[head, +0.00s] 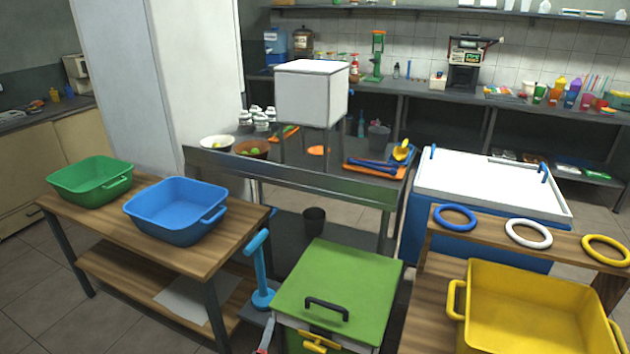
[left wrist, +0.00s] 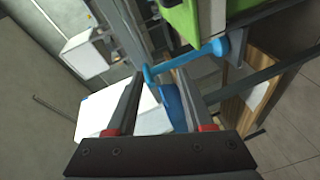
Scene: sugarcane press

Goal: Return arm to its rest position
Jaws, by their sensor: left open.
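My left gripper (head: 265,340) shows only as a small grey and red piece at the bottom edge of the head view, left of the green-lidded box (head: 338,285). In the left wrist view its two fingers (left wrist: 159,73) are spread apart with nothing seen held between them. A blue lever-like post (head: 260,270) stands just above it in the head view. In the left wrist view this blue post (left wrist: 190,60) crosses beyond the fingertips; I cannot tell if it touches them. The rest of my left arm is out of the head view. My right gripper is not in view.
A wooden table at left holds a green basin (head: 92,180) and a blue basin (head: 176,212). A yellow bin (head: 530,310) stands at right, near a blue cooler (head: 490,185) with a white lid. A metal table (head: 300,175) with a white box (head: 310,92) is behind.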

